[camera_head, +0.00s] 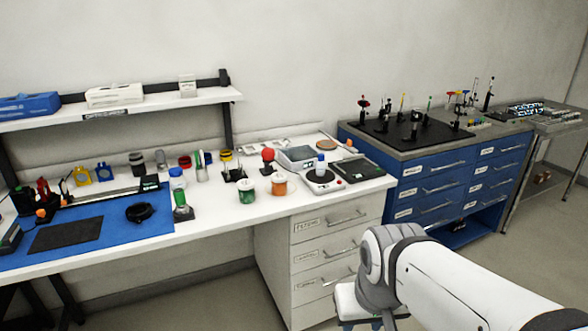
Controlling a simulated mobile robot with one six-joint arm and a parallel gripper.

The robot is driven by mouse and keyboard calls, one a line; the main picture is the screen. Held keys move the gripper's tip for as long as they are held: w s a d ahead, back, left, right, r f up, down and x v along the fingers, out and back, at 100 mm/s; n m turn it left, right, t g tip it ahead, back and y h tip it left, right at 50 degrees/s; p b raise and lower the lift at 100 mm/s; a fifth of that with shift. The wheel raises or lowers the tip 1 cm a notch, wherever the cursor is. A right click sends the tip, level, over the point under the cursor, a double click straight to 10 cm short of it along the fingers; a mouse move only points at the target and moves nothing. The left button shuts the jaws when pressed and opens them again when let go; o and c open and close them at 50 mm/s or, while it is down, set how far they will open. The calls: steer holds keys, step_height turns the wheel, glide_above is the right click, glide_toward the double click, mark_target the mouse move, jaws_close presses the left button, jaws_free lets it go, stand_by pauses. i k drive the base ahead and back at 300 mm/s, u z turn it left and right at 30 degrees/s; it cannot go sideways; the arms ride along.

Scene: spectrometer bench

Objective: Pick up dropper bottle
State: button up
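I cannot tell for sure which item is the dropper bottle. Small candidates stand on the white bench: a green bottle with a narrow pale top (182,207) at the blue mat's right edge, a small white-and-blue bottle (320,166) on a round-topped device, and a dark item with a red ball top (268,156). All look upright. My arm enters at lower right, in front of the drawers. My gripper is not visible in this view, so its opening and any contents are hidden.
The white bench (225,217) has clear front space. Two jars, green-labelled (248,190) and orange-labelled (279,184), stand near the red-topped item. A shelf (150,106) overhangs the bench's left part. A blue drawer cabinet (430,190) stands right, with floor before it.

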mark_target(321, 169)
steer(key=z, duration=0.2)
steer(key=i, duration=0.7)
steer(key=u, duration=0.3)
steer(key=k, duration=0.45)
steer(key=z, duration=0.75)
steer(key=i, duration=1.95)
steer(key=u, duration=0.75)
